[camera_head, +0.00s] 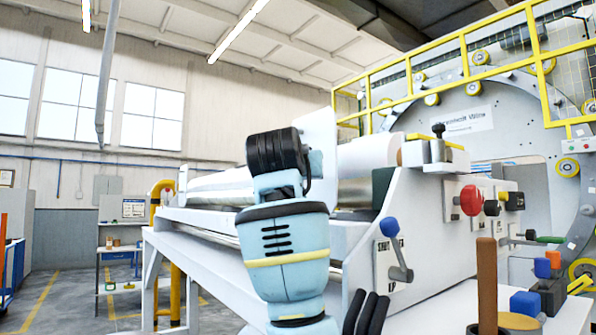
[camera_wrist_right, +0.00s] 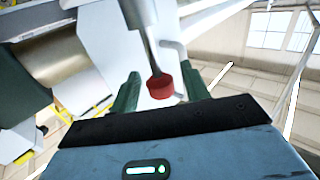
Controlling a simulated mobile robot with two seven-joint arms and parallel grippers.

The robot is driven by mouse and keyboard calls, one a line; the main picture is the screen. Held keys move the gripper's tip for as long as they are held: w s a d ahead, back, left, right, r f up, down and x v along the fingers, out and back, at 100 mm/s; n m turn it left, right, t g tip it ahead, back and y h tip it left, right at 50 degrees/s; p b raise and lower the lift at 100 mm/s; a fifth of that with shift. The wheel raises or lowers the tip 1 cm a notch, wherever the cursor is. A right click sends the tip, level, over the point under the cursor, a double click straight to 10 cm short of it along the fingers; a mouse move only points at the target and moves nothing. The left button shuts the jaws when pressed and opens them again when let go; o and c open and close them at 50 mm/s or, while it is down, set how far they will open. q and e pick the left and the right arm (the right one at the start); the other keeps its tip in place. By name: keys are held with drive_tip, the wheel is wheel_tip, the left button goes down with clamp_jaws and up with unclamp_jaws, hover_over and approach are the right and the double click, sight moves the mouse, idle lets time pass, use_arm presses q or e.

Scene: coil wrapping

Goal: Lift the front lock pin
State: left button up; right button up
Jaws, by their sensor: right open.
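In the right wrist view, a red cylindrical knob (camera_wrist_right: 160,87) sits on the end of a grey rod (camera_wrist_right: 144,35). I take this for the front lock pin, but no label confirms it. My right gripper (camera_wrist_right: 160,70) is open, with a dark green finger on each side of the knob and visible gaps to both. In the head view, a pale blue arm of mine (camera_head: 288,245) rises in the middle and hides part of the machine. My left gripper is not identifiable.
The white machine holds a red ball knob (camera_head: 471,200), a black-topped pin (camera_head: 438,131) and a blue-knobbed lever (camera_head: 390,228). A brown upright handle (camera_head: 487,285) and small coloured blocks stand at the lower right. A yellow railing (camera_head: 447,62) borders the large wheel. Open floor lies at left.

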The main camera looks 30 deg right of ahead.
clamp_jaws()
drive_tip(key=shift+r, duration=1.55)
unclamp_jaws()
drive_tip(key=v, duration=0.7)
drive_tip(key=shift+s+a, duration=0.25)
drive_tip(key=shift+s, duration=0.05)
